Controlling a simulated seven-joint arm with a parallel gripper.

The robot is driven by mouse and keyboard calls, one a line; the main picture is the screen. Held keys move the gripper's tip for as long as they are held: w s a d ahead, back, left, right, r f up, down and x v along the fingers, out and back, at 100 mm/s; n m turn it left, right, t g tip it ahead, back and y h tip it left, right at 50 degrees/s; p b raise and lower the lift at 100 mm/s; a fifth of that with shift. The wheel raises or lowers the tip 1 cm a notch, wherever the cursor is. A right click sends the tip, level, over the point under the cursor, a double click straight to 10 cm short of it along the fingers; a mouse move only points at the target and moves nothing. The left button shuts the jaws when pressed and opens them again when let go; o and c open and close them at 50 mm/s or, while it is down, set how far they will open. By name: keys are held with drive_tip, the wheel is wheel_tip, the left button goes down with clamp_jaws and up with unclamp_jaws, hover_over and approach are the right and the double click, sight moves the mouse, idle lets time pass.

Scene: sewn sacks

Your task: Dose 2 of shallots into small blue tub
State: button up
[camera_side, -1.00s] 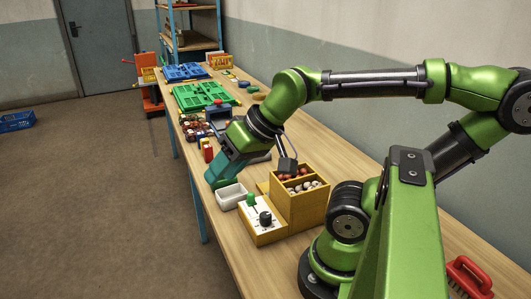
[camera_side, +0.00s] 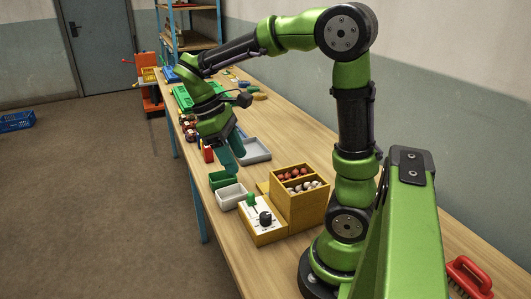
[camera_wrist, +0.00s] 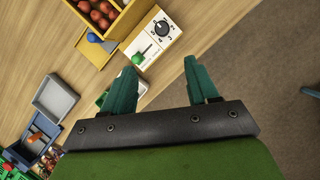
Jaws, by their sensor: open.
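The yellow dispenser box (camera_side: 300,210) stands near my base; its far compartment holds round red-brown pieces (camera_side: 292,174), perhaps the shallots, and its near one holds pale pieces (camera_side: 303,187). The red-brown pieces also show in the wrist view (camera_wrist: 98,14). A white panel with a green lever (camera_wrist: 140,58) and a black knob (camera_wrist: 162,28) adjoins the box. My gripper (camera_side: 235,166) is open and empty, above the table just beyond a small green tub (camera_side: 219,180). A small blue tub is not clearly identifiable; a blue container (camera_wrist: 38,135) shows at the wrist view's left edge.
A white tub (camera_side: 232,196) stands between the green tub and the panel. A grey tray (camera_side: 256,150) lies beyond my gripper, also in the wrist view (camera_wrist: 55,98). A red-handled brush (camera_side: 468,276) lies at the near right. Bare table runs along the wall.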

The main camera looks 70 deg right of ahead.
sight(265, 214)
drive_tip(key=x, duration=1.7)
drive_tip(key=shift+s+a+r, duration=0.1)
drive_tip(key=shift+s+a, duration=0.1)
drive_tip(key=shift+s, duration=0.05)
drive_tip(key=shift+c, duration=0.2)
drive_tip(key=c, duration=1)
